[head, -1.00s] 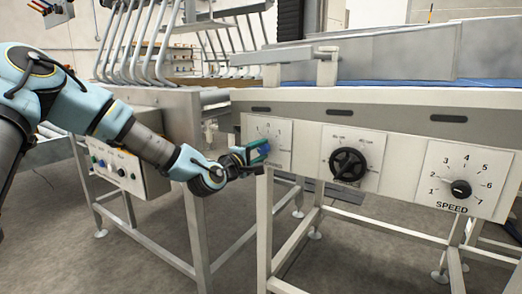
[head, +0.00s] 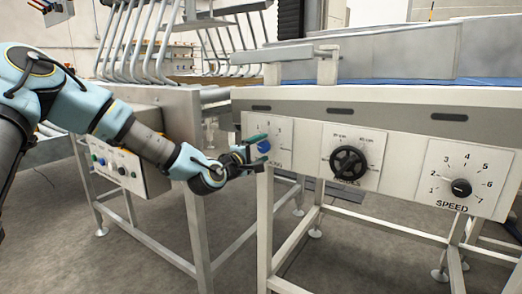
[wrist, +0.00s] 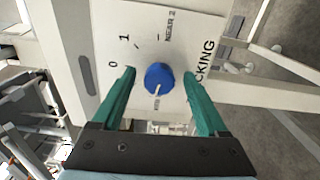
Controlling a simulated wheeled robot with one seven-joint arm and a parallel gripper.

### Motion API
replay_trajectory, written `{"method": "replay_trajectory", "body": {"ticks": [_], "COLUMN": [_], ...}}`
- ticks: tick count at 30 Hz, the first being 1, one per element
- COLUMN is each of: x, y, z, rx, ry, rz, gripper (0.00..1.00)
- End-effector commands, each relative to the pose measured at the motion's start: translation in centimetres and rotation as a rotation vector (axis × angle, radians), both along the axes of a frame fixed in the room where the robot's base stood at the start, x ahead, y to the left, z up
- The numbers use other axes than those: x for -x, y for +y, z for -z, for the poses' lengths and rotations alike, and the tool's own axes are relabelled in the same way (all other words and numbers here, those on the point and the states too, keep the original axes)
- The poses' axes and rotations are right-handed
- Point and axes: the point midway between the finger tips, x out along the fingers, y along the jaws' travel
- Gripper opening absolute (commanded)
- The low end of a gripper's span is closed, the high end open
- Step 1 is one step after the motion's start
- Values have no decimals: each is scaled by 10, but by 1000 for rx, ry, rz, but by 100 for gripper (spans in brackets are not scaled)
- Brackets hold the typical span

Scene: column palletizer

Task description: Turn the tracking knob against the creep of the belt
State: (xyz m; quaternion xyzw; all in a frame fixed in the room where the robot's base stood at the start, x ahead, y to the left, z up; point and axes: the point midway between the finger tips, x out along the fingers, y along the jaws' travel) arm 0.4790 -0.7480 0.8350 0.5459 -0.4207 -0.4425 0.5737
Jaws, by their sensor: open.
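The tracking knob is a round blue knob (wrist: 159,79) with a pale pointer line, on a white panel (wrist: 140,20) with part of the word "TRACKING" showing. In the wrist view its line points down toward my gripper's palm. My gripper (wrist: 160,75) has green fingers, open, one on each side of the knob with a gap on both sides. In the head view my gripper (head: 264,143) is at the left panel of the conveyor's side, and the blue knob (head: 264,146) shows between the fingers. The belt (head: 420,82) is a blue strip along the top.
A black handwheel (head: 348,163) and a black speed knob (head: 461,188) sit to the right on the same side rail. A control box with several buttons (head: 118,168) is at the left, behind my arm. Conveyor legs stand below; the floor between them is clear.

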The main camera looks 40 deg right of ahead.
Motion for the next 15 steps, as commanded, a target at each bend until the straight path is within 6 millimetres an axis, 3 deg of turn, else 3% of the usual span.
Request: {"method": "replay_trajectory", "body": {"ticks": [7,15], "x": [4,17], "y": [15,67], "z": [0,0], "rx": [-1,-2], "ry": [0,0], "rz": [0,-1], "gripper": [76,76]}}
